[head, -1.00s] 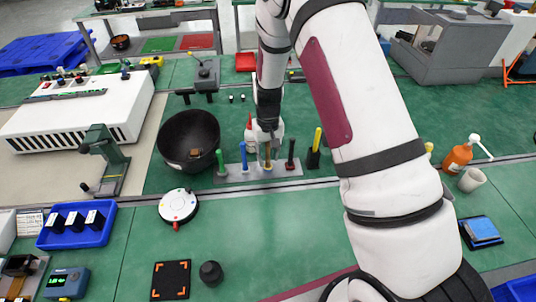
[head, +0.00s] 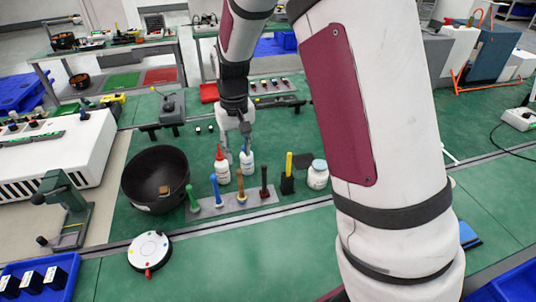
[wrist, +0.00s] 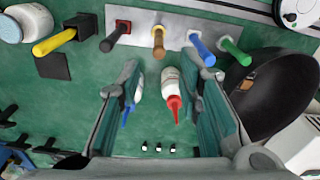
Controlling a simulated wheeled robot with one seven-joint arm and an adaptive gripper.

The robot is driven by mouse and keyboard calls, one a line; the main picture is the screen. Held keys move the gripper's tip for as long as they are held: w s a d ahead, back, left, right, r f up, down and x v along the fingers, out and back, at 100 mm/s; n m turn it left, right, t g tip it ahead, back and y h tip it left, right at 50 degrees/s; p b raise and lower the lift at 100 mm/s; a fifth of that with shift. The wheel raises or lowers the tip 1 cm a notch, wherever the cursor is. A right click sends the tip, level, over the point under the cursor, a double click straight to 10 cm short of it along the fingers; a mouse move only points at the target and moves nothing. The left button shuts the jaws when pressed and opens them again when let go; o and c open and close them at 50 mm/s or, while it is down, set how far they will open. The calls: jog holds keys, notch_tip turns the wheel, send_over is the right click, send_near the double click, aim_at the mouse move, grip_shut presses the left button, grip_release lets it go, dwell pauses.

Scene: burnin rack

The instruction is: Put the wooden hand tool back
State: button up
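The wooden-handled tool (head: 240,184) stands upright in the grey tool rack (head: 208,210), between a blue-handled tool (head: 216,188) and a dark-handled tool (head: 264,180). In the wrist view the wooden tool (wrist: 158,42) stands in its slot just beyond the fingertips, apart from them. My gripper (head: 236,142) is behind the rack, above the bottles. In the wrist view its two fingers (wrist: 160,68) are spread wide with nothing held between them.
A red-capped bottle (head: 222,166) and a blue-tipped bottle (head: 246,160) stand behind the rack, below my fingers. A black bowl (head: 157,180) is at left. A yellow-handled tool in a black holder (head: 287,184) and a white jar (head: 318,174) are at right.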

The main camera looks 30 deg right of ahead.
jog(key=s+r+t, duration=0.2)
jog(key=s+r, duration=0.9)
jog(key=r, duration=0.3)
jog(key=s+r+t, duration=0.1)
jog(key=s+r, duration=0.1)
jog(key=s, duration=0.5)
jog(key=s+r+t, duration=0.2)
jog(key=s+r, duration=0.1)
jog(key=s, duration=0.5)
jog(key=shift+s+n, duration=0.2)
jog(key=shift+n, duration=0.1)
jog(key=shift+d, duration=0.1)
